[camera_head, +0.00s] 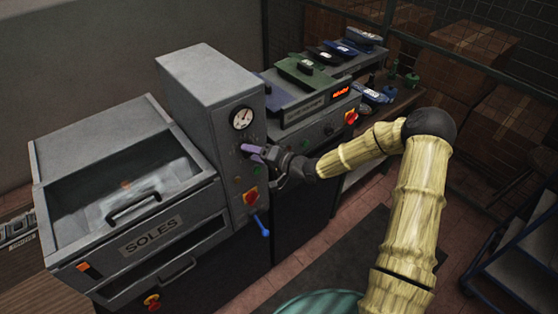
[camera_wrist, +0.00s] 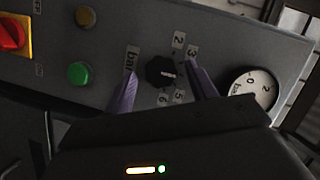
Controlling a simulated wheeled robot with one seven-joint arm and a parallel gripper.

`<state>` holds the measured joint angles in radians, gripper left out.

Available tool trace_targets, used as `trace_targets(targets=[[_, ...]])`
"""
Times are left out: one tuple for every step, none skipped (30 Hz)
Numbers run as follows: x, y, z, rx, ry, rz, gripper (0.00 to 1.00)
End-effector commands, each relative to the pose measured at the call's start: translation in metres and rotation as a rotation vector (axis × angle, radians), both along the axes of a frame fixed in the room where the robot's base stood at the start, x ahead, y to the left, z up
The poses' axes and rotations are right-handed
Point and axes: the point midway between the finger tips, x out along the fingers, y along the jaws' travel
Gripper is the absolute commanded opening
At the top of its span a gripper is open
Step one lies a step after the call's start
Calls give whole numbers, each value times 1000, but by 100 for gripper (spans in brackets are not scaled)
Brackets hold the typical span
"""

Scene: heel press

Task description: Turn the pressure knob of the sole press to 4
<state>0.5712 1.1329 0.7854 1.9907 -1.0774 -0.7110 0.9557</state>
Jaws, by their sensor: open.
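The sole press (camera_head: 185,110) is a grey machine labelled SOLES at the left of the head view. Its black round pressure knob (camera_wrist: 158,71) shows in the wrist view, with labels 2, 3, 5 and 6 around it. The knob's white mark points right, between 3 and 5; no 4 is visible there, and my right finger covers part of that side. My gripper (camera_wrist: 162,70) is open, its purple fingers on either side of the knob; contact cannot be told. In the head view my gripper (camera_head: 258,151) is at the control panel and hides the knob.
A pressure gauge (camera_head: 241,118) sits above the knob. A green button (camera_wrist: 79,73), a yellowish button (camera_wrist: 86,16) and a red switch (camera_wrist: 12,34) are on the same panel. A blue lever (camera_head: 262,226) sticks out below. Another machine (camera_head: 310,115) stands to the right.

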Motion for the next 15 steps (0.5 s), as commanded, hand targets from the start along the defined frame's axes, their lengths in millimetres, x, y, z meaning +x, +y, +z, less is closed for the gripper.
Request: trace_targets(targets=[[-3, -5, -1, 0, 0, -2, 57], [-5, -9, -1, -1, -1, -2, 57], [-8, -14, 0, -2, -2, -3, 57], [-12, -17, 0, -2, 0, -2, 57], [-15, -22, 1, -2, -1, -2, 57], [-18, -28, 2, -1, -1, -3, 57], [-22, -33, 3, -1, -1, -3, 57], [-25, -37, 4, -2, -2, -3, 57], [-29, -43, 5, -1, -1, -3, 57], [-32, -47, 6, -1, -1, -3, 57], [-36, -52, 8, -1, -1, -3, 57], [-39, -57, 9, -2, -2, -3, 57], [-43, -62, 10, -1, -1, -3, 57], [-46, -66, 10, -1, 0, -4, 57], [-50, -72, 12, -3, -2, -4, 57]])
